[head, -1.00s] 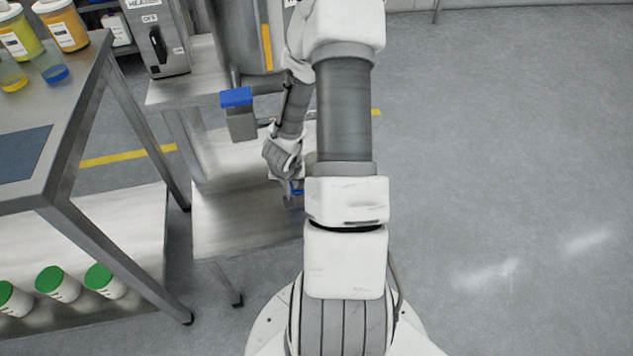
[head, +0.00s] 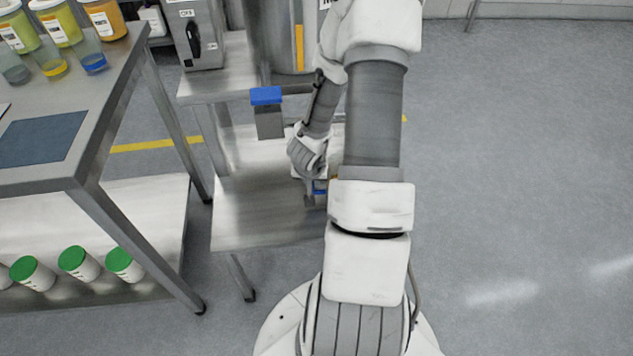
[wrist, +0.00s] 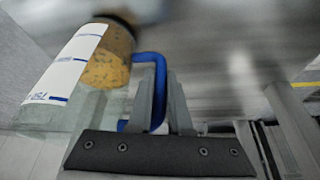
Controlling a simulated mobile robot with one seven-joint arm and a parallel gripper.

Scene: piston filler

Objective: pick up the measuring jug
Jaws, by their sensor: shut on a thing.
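The measuring jug (wrist: 65,85) is at the left of the wrist view. It is clear, with a white marked label, a blue handle and something orange and speckled inside. My gripper (wrist: 168,98) is shut on the blue handle, with a finger on each side of it. In the head view only a small blue bit of the handle (head: 320,187) shows beside my gripper (head: 311,196), over the lower steel shelf. My arm hides the rest of the jug there. I cannot tell whether its base touches the shelf.
A steel filler frame with a lower shelf (head: 255,220) stands ahead. A blue-topped block (head: 266,96) juts out above my gripper. A steel table (head: 110,95) at left holds several jars and cups, with green-lidded bottles (head: 78,262) below. The floor at right is clear.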

